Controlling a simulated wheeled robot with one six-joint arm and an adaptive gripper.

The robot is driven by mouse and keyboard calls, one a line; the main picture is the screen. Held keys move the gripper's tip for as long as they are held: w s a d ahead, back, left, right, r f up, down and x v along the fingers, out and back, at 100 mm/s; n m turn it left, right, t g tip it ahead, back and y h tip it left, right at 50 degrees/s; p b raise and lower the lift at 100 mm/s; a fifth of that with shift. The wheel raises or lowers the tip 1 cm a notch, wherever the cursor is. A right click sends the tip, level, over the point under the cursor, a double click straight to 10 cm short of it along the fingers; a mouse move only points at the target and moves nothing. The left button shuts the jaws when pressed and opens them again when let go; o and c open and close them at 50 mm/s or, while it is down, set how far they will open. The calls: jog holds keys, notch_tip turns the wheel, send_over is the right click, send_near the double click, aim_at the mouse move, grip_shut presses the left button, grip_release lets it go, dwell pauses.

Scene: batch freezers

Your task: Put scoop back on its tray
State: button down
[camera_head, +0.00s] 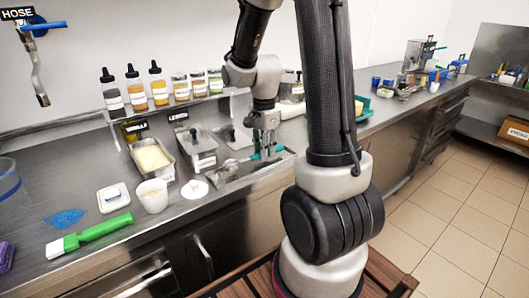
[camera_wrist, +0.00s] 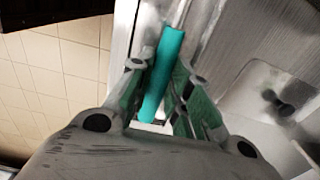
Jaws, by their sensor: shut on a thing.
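My gripper (camera_head: 264,138) is shut on the green handle of the scoop (camera_head: 267,154), low over the counter beside my arm column. In the wrist view the teal scoop handle (camera_wrist: 166,70) runs between the two fingers of my gripper (camera_wrist: 155,90). A shallow metal tray (camera_head: 222,183) lies on the counter under and left of the gripper. I cannot tell whether the scoop touches it.
Left of the tray stand a lidded metal container (camera_head: 197,150), a pan with pale contents (camera_head: 152,157) and a white cup (camera_head: 152,196). A green-handled brush (camera_head: 90,236) lies near the front edge. Bottles (camera_head: 135,88) line the shelf behind.

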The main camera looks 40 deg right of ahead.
jog(key=shift+f, duration=0.6)
jog(key=c, duration=1.3)
grip_release()
jog(key=shift+f, duration=0.1)
notch_tip(320, 180, up, 12)
jog(key=s+a+r+n+t, duration=0.1)
jog(key=s+a+r+n, duration=0.1)
jog(key=s+n, duration=0.3)
jog(key=s+a+r+n+t, duration=0.1)
jog(key=s+a+r+n, duration=0.1)
jog(key=s+n, duration=0.4)
jog(key=s+a+r+n+t, duration=0.2)
jog(key=s+n, duration=0.3)
jog(key=n, duration=0.1)
jog(key=shift+s+r+n, duration=0.2)
jog(key=shift+s+n, duration=0.1)
jog(key=shift+d, duration=0.1)
